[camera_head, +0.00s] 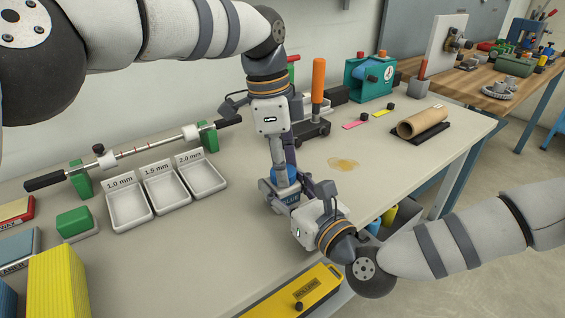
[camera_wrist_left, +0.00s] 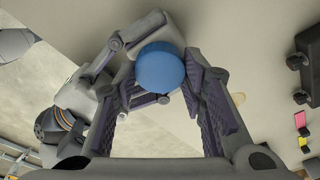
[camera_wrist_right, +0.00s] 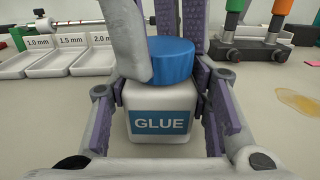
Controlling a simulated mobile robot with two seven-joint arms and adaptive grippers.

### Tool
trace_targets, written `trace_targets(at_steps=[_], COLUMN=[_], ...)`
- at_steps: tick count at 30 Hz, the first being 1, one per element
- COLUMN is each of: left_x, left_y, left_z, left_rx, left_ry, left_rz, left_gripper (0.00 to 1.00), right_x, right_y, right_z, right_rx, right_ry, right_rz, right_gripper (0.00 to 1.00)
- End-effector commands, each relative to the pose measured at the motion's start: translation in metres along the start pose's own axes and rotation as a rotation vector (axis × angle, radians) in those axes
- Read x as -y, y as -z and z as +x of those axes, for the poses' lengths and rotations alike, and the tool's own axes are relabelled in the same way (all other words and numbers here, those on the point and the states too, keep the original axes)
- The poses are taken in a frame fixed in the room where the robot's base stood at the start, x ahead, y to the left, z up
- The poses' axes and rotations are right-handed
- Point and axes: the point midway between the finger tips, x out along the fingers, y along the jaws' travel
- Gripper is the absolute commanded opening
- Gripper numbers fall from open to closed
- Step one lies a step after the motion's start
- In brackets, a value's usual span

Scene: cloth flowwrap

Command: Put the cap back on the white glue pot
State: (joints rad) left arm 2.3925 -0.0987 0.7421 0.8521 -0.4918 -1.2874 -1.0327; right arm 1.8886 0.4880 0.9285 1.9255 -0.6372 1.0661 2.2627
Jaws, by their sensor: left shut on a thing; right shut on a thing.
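The white glue pot (camera_wrist_right: 160,97), with a blue GLUE label, stands upright on the bench. My right gripper (camera_wrist_right: 160,118) is shut on its sides from the front right. The blue cap (camera_wrist_right: 172,60) is at the top of the pot, between the fingers of my left gripper (camera_head: 284,172), which reaches down from above and is shut on it. The cap also shows in the left wrist view (camera_wrist_left: 160,68). It looks about level and roughly over the pot. The pot's neck is hidden, so I cannot tell whether the cap is seated or just above.
An amber puddle (camera_head: 343,164) lies on the bench right of the pot. Three white trays (camera_head: 127,207) stand to the left. A stand with an orange handle (camera_head: 318,80) is behind. A yellow box (camera_head: 292,292) lies at the front edge. The bench between trays and pot is clear.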

Motion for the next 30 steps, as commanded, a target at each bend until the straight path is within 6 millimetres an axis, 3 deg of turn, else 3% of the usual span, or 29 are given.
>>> trace_targets(at_steps=[1, 2, 23, 24, 25, 28, 30], left_x=[-0.002, -0.002, -0.003, -0.003, -0.003, 0.002, 0.012], left_y=[-0.001, -0.001, -0.001, -0.001, -0.002, -0.011, -0.029], left_z=[0.007, 0.007, 0.005, 0.005, 0.005, 0.004, 0.001], left_rx=[0.006, 0.006, 0.006, 0.006, 0.007, 0.04, 0.102], left_ry=[-0.011, -0.011, -0.013, -0.013, -0.013, 0.008, 0.05], left_rz=[0.002, 0.001, 0.001, 0.001, 0.0, -0.033, -0.097], left_gripper=[0.4, 0.45, 0.45, 0.54, 0.54, 0.54, 0.54], right_x=[-0.004, -0.004, 0.0, 0.0, 0.0, 0.0, 0.001], right_y=[-0.01, -0.01, -0.009, -0.009, -0.009, -0.008, -0.008], right_z=[0.002, 0.002, 0.002, 0.002, 0.002, 0.002, 0.002], right_rx=[0.025, 0.025, 0.023, 0.023, 0.023, 0.023, 0.022], right_ry=[-0.011, -0.01, 0.0, 0.0, 0.0, 0.001, 0.001], right_rz=[-0.006, -0.006, -0.005, -0.005, -0.005, -0.005, -0.005], right_gripper=[0.0, 0.0, 0.0, 0.0, 0.0, 0.0, 0.0])
